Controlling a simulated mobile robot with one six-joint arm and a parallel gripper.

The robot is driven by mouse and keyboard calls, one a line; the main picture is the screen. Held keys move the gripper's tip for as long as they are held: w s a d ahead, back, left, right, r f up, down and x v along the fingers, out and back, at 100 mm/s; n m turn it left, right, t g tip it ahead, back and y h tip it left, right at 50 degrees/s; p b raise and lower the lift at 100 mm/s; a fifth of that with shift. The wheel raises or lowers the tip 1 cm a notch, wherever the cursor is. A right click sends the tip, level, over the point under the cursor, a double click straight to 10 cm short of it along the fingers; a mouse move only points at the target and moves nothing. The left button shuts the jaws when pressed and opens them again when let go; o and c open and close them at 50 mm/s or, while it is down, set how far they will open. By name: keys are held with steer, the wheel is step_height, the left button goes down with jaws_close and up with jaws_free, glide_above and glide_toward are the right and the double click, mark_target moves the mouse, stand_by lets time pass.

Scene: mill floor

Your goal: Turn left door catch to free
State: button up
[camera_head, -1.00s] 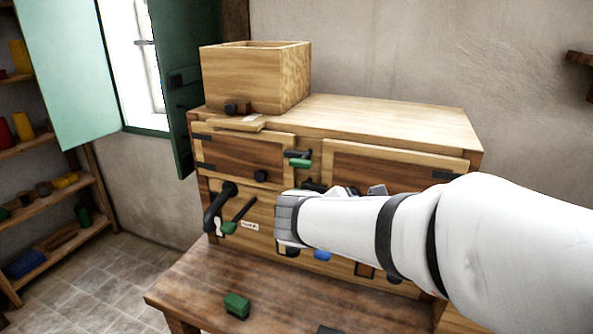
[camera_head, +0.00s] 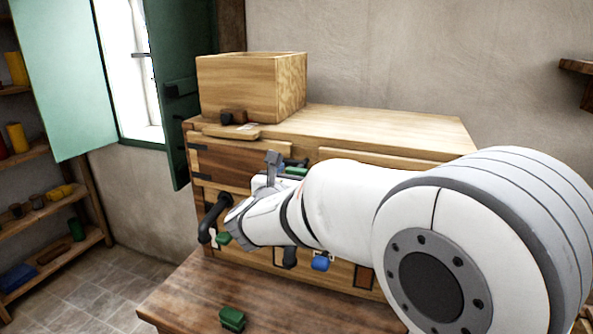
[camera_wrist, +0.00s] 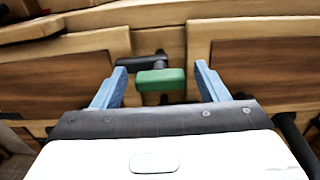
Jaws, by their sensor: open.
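The left door catch, a black bar with a green grip (camera_wrist: 161,79), sits on the wooden post between the two doors. In the head view its green grip (camera_head: 296,171) shows just beyond my gripper, partly hidden. The left door (camera_head: 228,164) is a brown panel with dark hinges and looks shut. My gripper (camera_wrist: 161,70) is open, its two blue fingers on either side of the green grip in the wrist view. I cannot tell how far the grip reaches between them. In the head view my gripper (camera_head: 274,165) is at the catch's left, in front of the cabinet.
A black crank (camera_head: 212,218) and a green-ended lever (camera_head: 222,238) are on the lower left front. A blue knob (camera_head: 321,263) hangs below my arm. A green block (camera_head: 232,319) lies on the table (camera_head: 180,300). An open wooden box (camera_head: 235,88) stands on top.

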steer(key=shift+w+d, duration=0.15)
steer(key=shift+w, duration=0.2)
steer(key=shift+c, duration=0.6)
steer(key=c, duration=0.9)
steer(key=shift+o, duration=0.2)
steer(key=shift+f, duration=0.1)
